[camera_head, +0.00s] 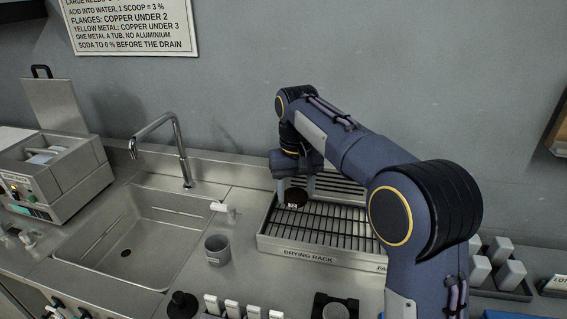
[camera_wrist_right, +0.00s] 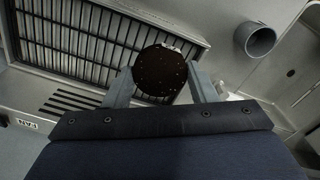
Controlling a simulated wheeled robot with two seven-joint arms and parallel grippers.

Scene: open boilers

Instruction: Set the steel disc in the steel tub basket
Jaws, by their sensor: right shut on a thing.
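My right gripper (camera_head: 296,187) is above the left part of the drying rack, its fingers pointing down. It is shut on a dark, speckled round disc (camera_head: 293,198). The disc also shows between the two fingers in the right wrist view (camera_wrist_right: 160,74). It looks dark brown, so I cannot tell from its colour whether it is steel. A metal tub unit (camera_head: 62,178) with its lid (camera_head: 55,105) raised stands at the far left. Something pale shows in its opening, but I cannot make out a basket. My left gripper is not in view.
The drying rack (camera_head: 325,243) lies under my right gripper. A sink (camera_head: 150,235) with a tall tap (camera_head: 183,160) lies between rack and tub unit. A grey cup (camera_head: 217,251) stands at the sink's right. A wall sign (camera_head: 132,27) hangs above. Several pale blocks line the front.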

